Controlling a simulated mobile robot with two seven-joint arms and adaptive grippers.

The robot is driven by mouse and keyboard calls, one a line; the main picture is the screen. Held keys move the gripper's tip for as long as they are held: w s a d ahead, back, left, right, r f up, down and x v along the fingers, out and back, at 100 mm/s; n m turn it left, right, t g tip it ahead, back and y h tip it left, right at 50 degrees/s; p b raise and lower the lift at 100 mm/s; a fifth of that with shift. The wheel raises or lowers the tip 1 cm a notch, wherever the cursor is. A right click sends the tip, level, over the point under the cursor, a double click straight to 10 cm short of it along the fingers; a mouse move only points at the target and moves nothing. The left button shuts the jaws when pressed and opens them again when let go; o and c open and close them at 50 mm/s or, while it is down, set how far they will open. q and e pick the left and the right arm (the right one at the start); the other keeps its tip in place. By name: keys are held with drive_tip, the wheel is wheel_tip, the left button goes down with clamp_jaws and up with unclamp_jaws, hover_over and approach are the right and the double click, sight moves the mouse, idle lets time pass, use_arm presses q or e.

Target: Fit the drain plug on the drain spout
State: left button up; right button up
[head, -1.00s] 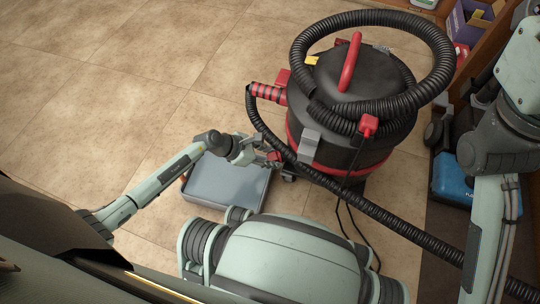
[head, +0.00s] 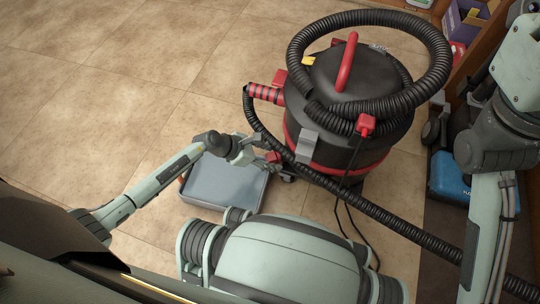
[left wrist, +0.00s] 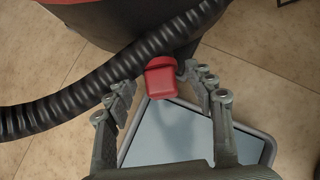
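The red drain plug (head: 273,157) is at the low left side of the black and red wet vacuum (head: 345,110). In the left wrist view the plug (left wrist: 161,80) shows between and just beyond my fingertips, against the vacuum's lower side. The drain spout itself is hidden behind the plug and hose, so I cannot tell how deep the plug sits. My left gripper (head: 258,152) is open, its fingers spread to either side of the plug with a visible gap; it also shows in the left wrist view (left wrist: 160,85). My right gripper is out of view.
A grey tray (head: 222,205) lies on the tiled floor under my left gripper. The black ribbed hose (left wrist: 75,100) crosses close to the plug. A blue case (head: 449,180) stands at the right. The floor at left is clear.

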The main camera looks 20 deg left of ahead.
use_arm(q)
drive_tip(key=shift+s, duration=0.1)
drive_tip(key=v, duration=1.2)
drive_tip(key=p+v, duration=0.5)
drive_tip(key=v, duration=0.5)
drive_tip(key=shift+p, duration=0.4)
idle(0.6)
